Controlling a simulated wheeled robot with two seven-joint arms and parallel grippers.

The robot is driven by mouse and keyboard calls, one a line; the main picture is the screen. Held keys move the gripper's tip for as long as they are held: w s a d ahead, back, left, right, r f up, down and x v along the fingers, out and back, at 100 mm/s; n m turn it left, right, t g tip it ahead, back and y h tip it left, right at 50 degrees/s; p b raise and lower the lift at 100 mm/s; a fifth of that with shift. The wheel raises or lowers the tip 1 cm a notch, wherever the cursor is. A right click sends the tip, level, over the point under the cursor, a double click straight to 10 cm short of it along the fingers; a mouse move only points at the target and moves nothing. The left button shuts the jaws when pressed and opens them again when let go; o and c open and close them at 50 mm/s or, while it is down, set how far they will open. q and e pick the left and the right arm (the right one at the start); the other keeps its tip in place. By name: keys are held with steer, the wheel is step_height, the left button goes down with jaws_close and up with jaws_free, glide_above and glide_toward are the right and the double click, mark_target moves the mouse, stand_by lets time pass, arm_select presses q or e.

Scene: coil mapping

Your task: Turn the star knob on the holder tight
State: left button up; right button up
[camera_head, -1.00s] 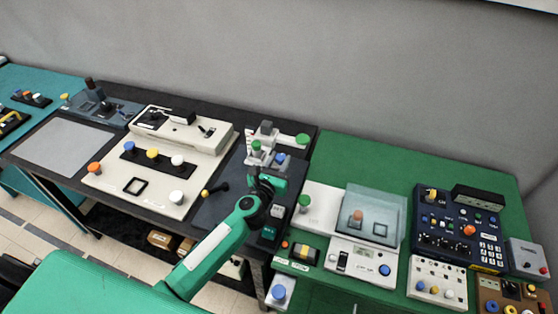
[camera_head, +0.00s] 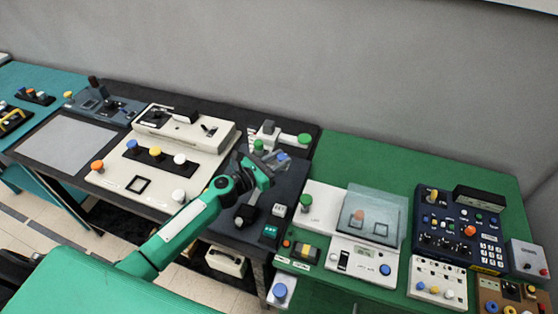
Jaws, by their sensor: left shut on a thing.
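The holder (camera_head: 268,130) is a small grey and white fixture at the back of the dark table, right of centre-left. It has green knobs, one at its right end (camera_head: 304,139) and one at its front left (camera_head: 259,146). A blue knob (camera_head: 283,157) shows at its front. My left gripper (camera_head: 268,162) reaches in from the lower left and is shut at the front of the holder, beside the blue knob. The thing between its fingers is small and mostly hidden, apparently the star knob. My right gripper is not in view.
A beige panel (camera_head: 118,183) with several coloured knobs lies left of my arm. A small white block (camera_head: 278,211) and a teal-buttoned device (camera_head: 269,232) stand to the right of it. A green table (camera_head: 335,150) with several instruments adjoins on the right.

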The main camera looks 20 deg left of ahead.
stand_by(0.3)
arm_select(q)
steer(key=o, duration=1)
steer(key=shift+c, duration=0.2)
steer(key=shift+a, duration=0.1)
steer(key=b+v, duration=0.4)
steer(key=v, duration=0.9)
steer(key=shift+s+a+b, duration=0.25)
steer(key=shift+s+b, duration=0.05)
